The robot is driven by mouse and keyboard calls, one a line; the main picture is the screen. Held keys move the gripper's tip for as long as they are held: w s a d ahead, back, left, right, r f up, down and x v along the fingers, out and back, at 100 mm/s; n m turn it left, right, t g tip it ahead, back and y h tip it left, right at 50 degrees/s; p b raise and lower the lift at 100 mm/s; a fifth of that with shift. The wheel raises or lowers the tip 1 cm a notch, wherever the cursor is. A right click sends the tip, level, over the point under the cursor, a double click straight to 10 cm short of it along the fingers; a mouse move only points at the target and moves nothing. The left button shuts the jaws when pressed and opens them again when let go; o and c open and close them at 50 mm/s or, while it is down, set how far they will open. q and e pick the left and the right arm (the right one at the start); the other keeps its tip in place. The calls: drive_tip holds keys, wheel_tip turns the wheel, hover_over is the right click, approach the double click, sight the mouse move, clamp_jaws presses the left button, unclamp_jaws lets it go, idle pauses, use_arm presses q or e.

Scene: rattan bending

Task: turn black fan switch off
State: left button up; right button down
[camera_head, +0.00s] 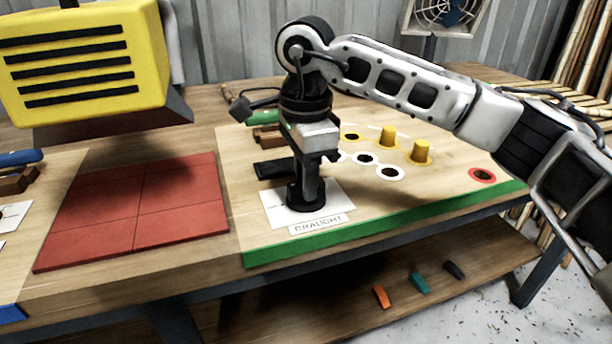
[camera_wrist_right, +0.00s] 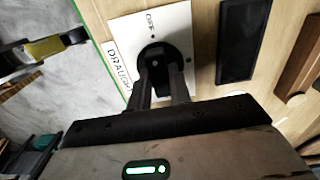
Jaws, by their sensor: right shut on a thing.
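The black fan switch (camera_head: 306,204) is a round dark knob on a white plate (camera_head: 275,207) marked DRAUGHT, on the right-hand board of the bench. In the right wrist view the knob (camera_wrist_right: 155,54) sits on the white plate (camera_wrist_right: 179,24), with the word OFF near one edge. My right gripper (camera_head: 307,186) points down over the switch. Its two fingers, also in the right wrist view (camera_wrist_right: 161,84), are shut on the knob. The fingers cover part of the knob, so I cannot tell which mark it points to. My left gripper is out of view.
A fan (camera_head: 445,12) stands at the back right. A yellow slotted box (camera_head: 85,50) hangs over the red tiles (camera_head: 135,207). A black pad (camera_head: 273,168) lies close to the switch plate. Yellow pegs (camera_head: 388,137) and ringed holes stand farther right.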

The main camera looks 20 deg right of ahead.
drive_tip(key=shift+r, duration=0.1)
drive_tip(key=c, duration=1.3)
unclamp_jaws()
wheel_tip(320, 180, up, 16)
drive_tip(key=p, duration=0.2)
drive_tip(key=shift+p, duration=0.4)
